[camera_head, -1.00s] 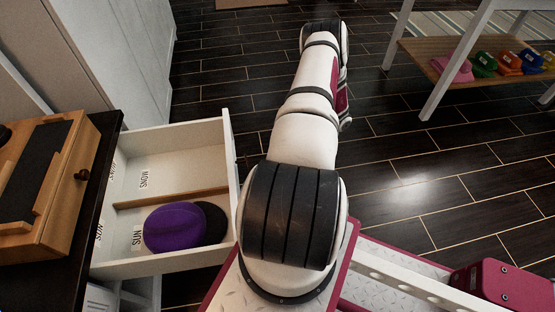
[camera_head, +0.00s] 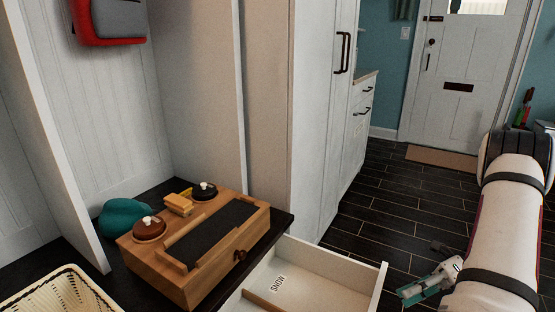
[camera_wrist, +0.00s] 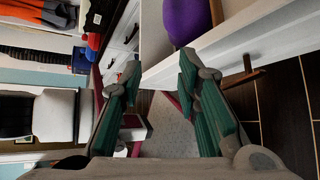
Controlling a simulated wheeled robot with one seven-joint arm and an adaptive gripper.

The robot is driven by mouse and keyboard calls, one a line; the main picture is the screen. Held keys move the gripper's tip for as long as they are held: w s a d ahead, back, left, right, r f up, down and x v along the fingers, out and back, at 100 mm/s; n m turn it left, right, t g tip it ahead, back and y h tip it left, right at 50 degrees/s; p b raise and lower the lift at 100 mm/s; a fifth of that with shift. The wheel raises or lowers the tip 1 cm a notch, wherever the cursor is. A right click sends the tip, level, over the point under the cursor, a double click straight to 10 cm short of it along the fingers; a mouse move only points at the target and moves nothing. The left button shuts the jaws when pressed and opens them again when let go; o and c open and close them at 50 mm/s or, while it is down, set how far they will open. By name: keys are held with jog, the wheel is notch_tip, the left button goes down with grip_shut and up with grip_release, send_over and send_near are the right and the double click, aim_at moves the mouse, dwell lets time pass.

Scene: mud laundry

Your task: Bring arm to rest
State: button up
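My arm (camera_head: 510,225) is at the right edge of the head view, bent, with its upper part cut off by the frame. My gripper (camera_head: 405,293) hangs low beside it, to the right of the open drawer (camera_head: 372,298). Whether a finger touches the drawer is unclear.
A wooden box (camera_head: 190,285) with a dark top pad stands on the black counter (camera_head: 165,190). A woven basket (camera_head: 70,290) is at lower left. A tall white cabinet (camera_head: 320,110) stands behind the drawer. Dark floor (camera_head: 375,210) is free toward the door (camera_head: 455,70).

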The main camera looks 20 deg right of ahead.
jog(key=w+a+r+n+g+h, duration=0.1)
jog(key=w+a+r+n+g, duration=0.1)
jog(key=a+r+n, duration=0.3)
jog(key=w+a+r+n+g+h, duration=0.1)
jog(key=w+a+r+n+g, duration=0.15)
jog(key=r, duration=0.55)
jog(key=s+a+r+n+g+h, duration=0.1)
jog(key=s+a+r+n+h, duration=0.1)
jog(key=a+r+n, duration=0.4)
jog(key=s+a+r+n+g+h, duration=0.1)
jog(key=s+a+r+n+h, duration=0.15)
jog(key=a+r+n, duration=0.4)
jog(key=s+a+n+t+h+p, duration=0.1)
jog(key=s+a+n+t+h, duration=0.3)
jog(key=s+a+n+h, duration=0.55)
jog(key=s+r+n+t+y+p, duration=0.1)
jog(key=s+r+n+t+p, duration=0.1)
jog(key=r+p, duration=1.3)
jog(key=s+r+n+t+y+p, duration=0.1)
jog(key=s+r+n+p, duration=0.1)
jog(key=r+p, duration=1.4)
notch_tip(320, 180, up, 2)
jog(key=shift+s+r+n+t+y, duration=0.2)
jog(key=shift+n+t+y, duration=0.15)
jog(key=shift+n+y, duration=0.1)
jog(key=shift+s, duration=0.1)
